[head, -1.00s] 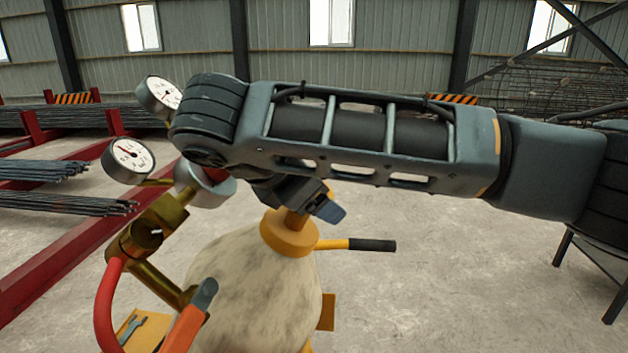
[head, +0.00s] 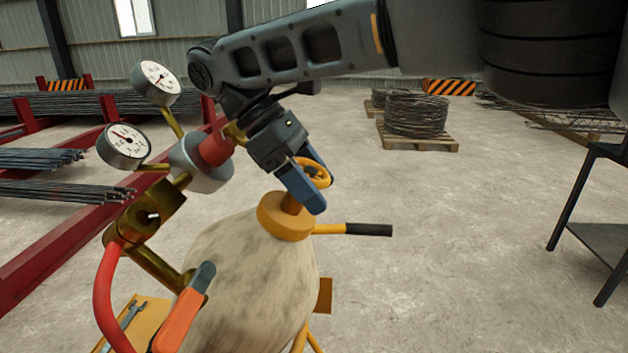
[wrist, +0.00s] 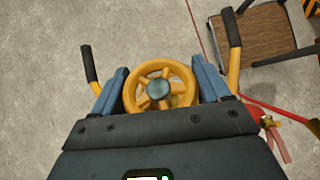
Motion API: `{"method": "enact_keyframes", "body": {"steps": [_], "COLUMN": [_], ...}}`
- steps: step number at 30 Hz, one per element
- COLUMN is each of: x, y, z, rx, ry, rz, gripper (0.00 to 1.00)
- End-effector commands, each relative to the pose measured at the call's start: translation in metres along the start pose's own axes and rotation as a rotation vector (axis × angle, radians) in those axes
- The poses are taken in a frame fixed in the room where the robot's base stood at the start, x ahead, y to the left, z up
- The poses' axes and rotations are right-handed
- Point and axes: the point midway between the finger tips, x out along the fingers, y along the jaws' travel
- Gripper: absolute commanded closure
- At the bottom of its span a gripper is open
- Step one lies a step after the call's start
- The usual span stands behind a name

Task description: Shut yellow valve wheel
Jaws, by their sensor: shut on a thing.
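The yellow valve wheel (head: 316,172) sits on top of the gas cylinder (head: 245,285), above its yellow collar (head: 285,216). In the wrist view the spoked wheel (wrist: 160,90) with its grey hub lies between the two blue fingers. My gripper (head: 306,184) reaches down from the upper left and is shut on the wheel, one finger on each side of its rim. In the head view the near finger hides part of the wheel and the valve stem.
A brass regulator (head: 150,215) with two gauges (head: 122,146) and a red hose (head: 105,300) stands close left of the wheel. A cart handle (head: 368,230) sticks out right. An orange-handled torch (head: 182,315) is in front. A dark table (head: 605,220) stands at right; the floor between is clear.

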Motion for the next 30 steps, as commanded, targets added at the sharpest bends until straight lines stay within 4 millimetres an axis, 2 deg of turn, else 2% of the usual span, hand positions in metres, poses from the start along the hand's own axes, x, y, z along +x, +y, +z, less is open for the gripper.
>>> {"method": "enact_keyframes", "body": {"steps": [9,24,25,30], "x": [0.002,0.0029,0.003,0.0024], "y": [-0.0013,-0.0021,-0.0021,-0.002], "z": [-0.0008,-0.0014,-0.0014,-0.0011], "rx": [0.044,0.05,0.05,0.051], "ry": [-0.002,-0.003,-0.003,-0.002], "rz": [-0.098,-0.115,-0.115,-0.114], "gripper": [0.55,0.55,0.23,0.07]}}
